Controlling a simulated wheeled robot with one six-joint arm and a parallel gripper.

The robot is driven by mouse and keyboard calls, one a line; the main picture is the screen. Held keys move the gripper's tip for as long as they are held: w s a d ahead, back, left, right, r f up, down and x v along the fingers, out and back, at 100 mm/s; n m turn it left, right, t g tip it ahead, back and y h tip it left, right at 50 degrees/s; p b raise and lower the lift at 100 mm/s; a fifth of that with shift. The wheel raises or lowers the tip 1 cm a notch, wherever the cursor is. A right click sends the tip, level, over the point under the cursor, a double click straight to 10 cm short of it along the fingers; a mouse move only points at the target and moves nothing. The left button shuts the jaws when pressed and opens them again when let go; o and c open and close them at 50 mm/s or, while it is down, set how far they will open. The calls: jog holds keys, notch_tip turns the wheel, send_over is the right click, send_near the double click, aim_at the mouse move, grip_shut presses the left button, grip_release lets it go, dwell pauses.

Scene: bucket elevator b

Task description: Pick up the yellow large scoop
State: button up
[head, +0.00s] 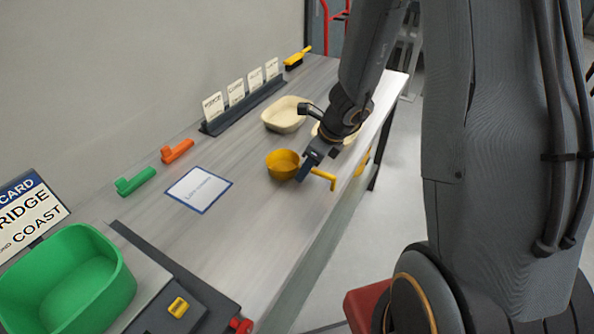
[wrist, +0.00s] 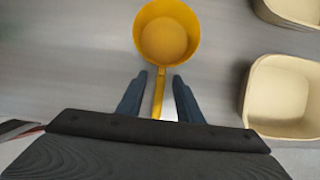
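The yellow large scoop (head: 283,165) stands on the grey table, its round bowl on the left and its handle pointing toward the table's front edge. In the wrist view the scoop (wrist: 167,38) is at the top centre, with its handle running down between my two fingers. My gripper (wrist: 160,84) is open, with a finger on each side of the handle and gaps showing on both sides. In the head view my gripper (head: 306,172) is over the handle and hides part of it. I cannot tell its exact height above the handle.
A cream bowl (head: 285,116) stands behind the scoop; another is partly hidden by my arm. Cream bowls also show at right in the wrist view (wrist: 252,92). A white card (head: 198,190), orange (head: 177,151) and green (head: 135,181) pieces, and a green bin (head: 112,262) lie left.

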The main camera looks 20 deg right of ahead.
grip_shut()
notch_tip(320, 180, up, 10)
jog(key=p, duration=0.3)
dwell(0.3)
